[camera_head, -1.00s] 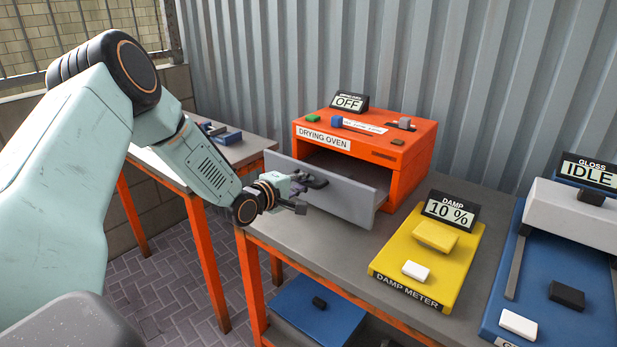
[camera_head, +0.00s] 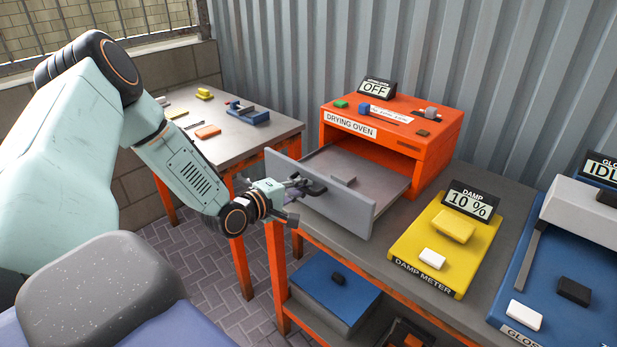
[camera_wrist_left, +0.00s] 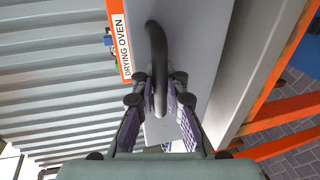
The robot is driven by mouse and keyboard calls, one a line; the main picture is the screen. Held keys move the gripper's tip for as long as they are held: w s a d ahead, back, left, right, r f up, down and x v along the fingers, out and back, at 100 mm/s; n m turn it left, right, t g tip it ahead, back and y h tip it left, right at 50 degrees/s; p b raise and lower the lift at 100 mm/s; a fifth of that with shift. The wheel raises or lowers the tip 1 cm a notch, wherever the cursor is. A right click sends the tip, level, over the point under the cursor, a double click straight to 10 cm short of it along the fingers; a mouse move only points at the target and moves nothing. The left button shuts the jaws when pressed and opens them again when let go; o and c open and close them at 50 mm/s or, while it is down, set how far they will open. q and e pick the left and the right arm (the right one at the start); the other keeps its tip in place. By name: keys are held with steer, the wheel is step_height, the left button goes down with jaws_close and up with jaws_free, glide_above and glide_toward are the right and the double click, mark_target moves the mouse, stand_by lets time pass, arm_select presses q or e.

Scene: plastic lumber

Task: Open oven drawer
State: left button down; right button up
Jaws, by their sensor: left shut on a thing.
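The orange drying oven (camera_head: 437,135) stands at the back of the grey table, with its sign reading OFF. Its grey drawer (camera_head: 340,212) is pulled well out, and the inside floor shows with a small grey block (camera_head: 344,180) on it. My left gripper (camera_head: 305,187) is at the drawer front. In the left wrist view the left gripper (camera_wrist_left: 158,100) has its fingers on both sides of the dark curved drawer handle (camera_wrist_left: 152,45), shut on it. My right gripper is not in view.
A yellow damp meter (camera_head: 440,245) reading 10 % stands right of the drawer. A blue gloss device (camera_head: 560,275) is at the far right. Another table (camera_head: 180,135) with small items is at the left. A blue box (camera_head: 325,290) sits on the shelf below.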

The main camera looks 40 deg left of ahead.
arm_select(q)
steer(key=shift+s+a+r, duration=0.1)
steer(key=shift+s+r, duration=0.1)
steer(key=c, duration=1.8)
jaws_free()
steer(key=shift+c, duration=0.2)
steer(key=shift+o, duration=0.9)
steer(key=shift+s, duration=0.1)
steer(key=shift+f, duration=0.1)
